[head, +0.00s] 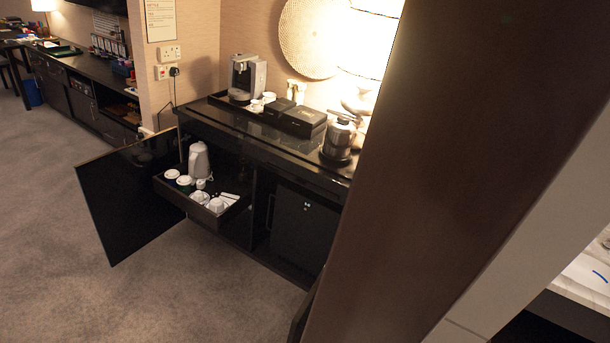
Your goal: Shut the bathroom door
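A large dark brown panel (470,130) slants down the right half of the head view, close to me. It looks like the bathroom door or the wall by its opening; I cannot tell which. A pale frame strip (535,235) runs along its right side. Beyond that strip, a light counter (590,275) shows at the right edge, likely in the bathroom. A small dark shape (301,318) shows at the panel's lower left edge; I cannot tell what it is. No handle shows clearly. I cannot make out my gripper in this view.
The minibar cabinet (270,150) stands in the middle, its black door (125,205) swung open over the carpet. A drawer (232,207) with a kettle and cups is pulled out. A coffee machine (247,78) stands on top. Carpet (60,270) is clear at lower left.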

